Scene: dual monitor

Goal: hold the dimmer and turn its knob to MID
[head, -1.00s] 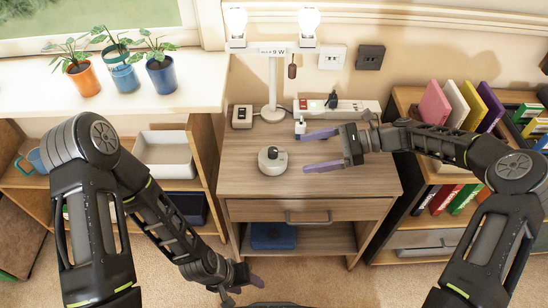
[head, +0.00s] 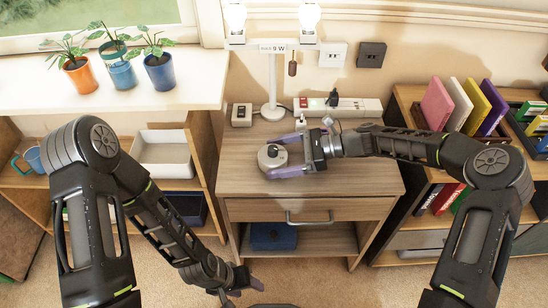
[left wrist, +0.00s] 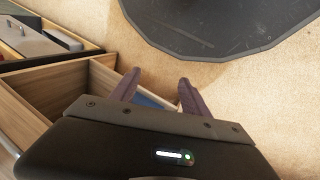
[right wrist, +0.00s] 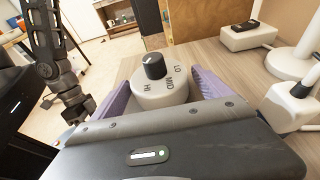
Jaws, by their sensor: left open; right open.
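The dimmer (head: 268,165) is a round white unit with a black knob (head: 272,152), standing on the wooden nightstand (head: 240,185). In the right wrist view the dimmer (right wrist: 163,95) shows LO, MID and HI printed beside its black knob (right wrist: 155,67). A pale mark shows on the knob; I cannot tell exactly which label it points to. My right gripper (head: 270,158) is open, its purple fingers on either side of the dimmer; contact is unclear. My left gripper (head: 243,291) is open and empty, low in front of the nightstand; its fingers show in the left wrist view (left wrist: 157,90).
A lamp (head: 272,85) with two lit bulbs stands behind the dimmer. A power strip (head: 355,107) and a small switch box (head: 241,115) lie at the back of the nightstand. Potted plants (head: 122,73) stand left, a bookshelf (head: 400,215) right. The nightstand's front left top is clear.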

